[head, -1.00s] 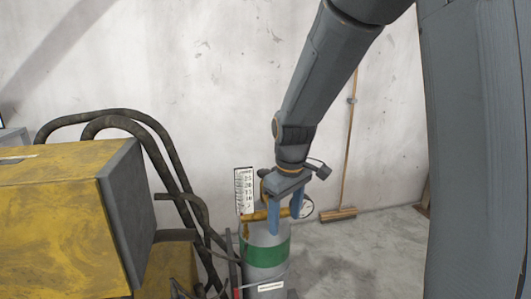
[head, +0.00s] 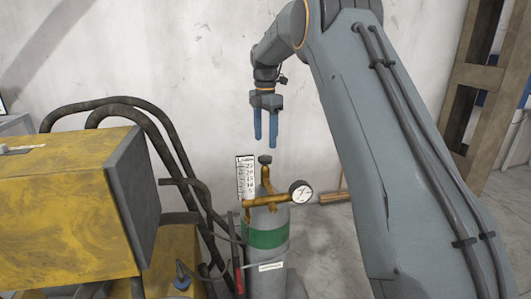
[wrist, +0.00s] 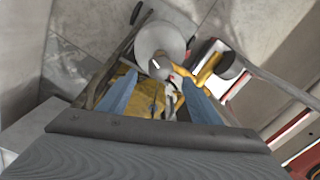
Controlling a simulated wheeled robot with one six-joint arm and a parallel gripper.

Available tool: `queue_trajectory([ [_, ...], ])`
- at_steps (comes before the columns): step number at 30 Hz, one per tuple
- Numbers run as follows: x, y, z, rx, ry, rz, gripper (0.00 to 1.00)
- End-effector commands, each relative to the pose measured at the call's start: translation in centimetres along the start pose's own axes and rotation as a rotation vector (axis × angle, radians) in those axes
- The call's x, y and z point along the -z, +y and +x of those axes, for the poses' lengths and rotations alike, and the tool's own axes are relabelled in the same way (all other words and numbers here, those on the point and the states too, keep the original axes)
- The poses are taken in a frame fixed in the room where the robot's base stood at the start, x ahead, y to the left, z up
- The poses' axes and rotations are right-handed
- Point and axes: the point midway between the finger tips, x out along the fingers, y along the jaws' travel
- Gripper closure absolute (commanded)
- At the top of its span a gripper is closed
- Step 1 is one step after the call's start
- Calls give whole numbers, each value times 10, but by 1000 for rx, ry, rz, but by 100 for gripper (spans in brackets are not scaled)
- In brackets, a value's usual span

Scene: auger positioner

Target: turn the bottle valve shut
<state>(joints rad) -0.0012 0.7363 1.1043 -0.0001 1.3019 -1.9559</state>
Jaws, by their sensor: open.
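The gas bottle (head: 267,262) is grey with a green band and stands upright right of the yellow machine. Its dark valve knob (head: 265,159) tops a brass stem (head: 266,178). A brass regulator with a round white gauge (head: 301,192) sticks out to the right. My gripper (head: 265,138) points straight down above the knob, its two blue fingers apart with nothing between them. A gap shows between the fingertips and the knob.
The yellow machine (head: 65,215) with black hoses (head: 150,115) stands close on the left. A white scale plate (head: 245,177) stands beside the bottle's valve.

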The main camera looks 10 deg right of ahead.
Motion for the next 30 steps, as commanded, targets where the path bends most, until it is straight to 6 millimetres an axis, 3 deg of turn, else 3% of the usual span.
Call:
queue_trajectory([
  [12,0,-1,58,1,0,3,42],
  [24,0,0,69,-1,-1,4,42],
  [26,0,0,69,-1,-1,4,48],
  [30,0,0,69,-1,-1,4,72],
])
